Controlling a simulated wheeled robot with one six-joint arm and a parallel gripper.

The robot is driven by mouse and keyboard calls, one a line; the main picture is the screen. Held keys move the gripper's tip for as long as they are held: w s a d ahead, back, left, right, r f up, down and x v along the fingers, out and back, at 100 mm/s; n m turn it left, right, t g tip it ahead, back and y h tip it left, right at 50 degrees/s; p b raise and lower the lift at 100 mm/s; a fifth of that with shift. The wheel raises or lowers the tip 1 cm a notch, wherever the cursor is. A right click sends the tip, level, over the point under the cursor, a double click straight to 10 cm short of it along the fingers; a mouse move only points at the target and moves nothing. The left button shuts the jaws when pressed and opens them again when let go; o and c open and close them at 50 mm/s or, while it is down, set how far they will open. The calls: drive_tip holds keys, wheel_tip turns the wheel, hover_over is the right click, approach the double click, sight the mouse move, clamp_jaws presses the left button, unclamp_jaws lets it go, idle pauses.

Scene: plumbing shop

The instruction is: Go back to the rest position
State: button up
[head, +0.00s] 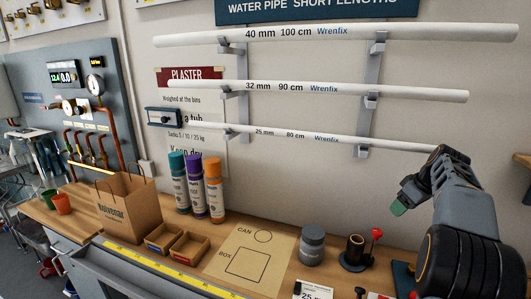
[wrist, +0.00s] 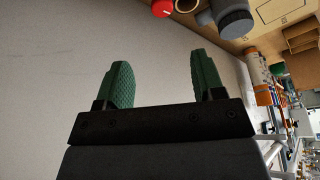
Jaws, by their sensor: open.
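My gripper (head: 400,207) is raised at the right of the head view, above the workbench and in front of the wall. In the wrist view its two green-padded fingers (wrist: 163,82) stand wide apart with nothing between them.
White pipes (head: 335,34) lie on wall brackets left of and above my gripper. The mat is empty.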

drive_tip(key=s+a+f+m+g+h, duration=0.1)
drive_tip(key=s+a+f+m+g, duration=0.1)
drive_tip(key=s+a+f+m, duration=0.4)
drive_tip(key=s+a+f, duration=0.1)
drive_tip(key=s+a, duration=0.3)
drive_tip(key=a, duration=0.3)
drive_tip(key=s+a+f+n+t, duration=0.1)
drive_tip(key=s+a, duration=0.4)
drive_tip(key=a, duration=0.3)
drive_tip(key=s+a+f+h, duration=0.1)
drive_tip(key=s+a, duration=0.4)
drive_tip(key=a, duration=0.3)
drive_tip(key=shift+a+f+t, duration=0.15)
drive_tip(key=shift+t, duration=0.15)
drive_tip(key=shift+a+n, duration=0.25)
drive_tip(key=shift+n, duration=0.15)
drive_tip(key=shift+c, duration=0.3)
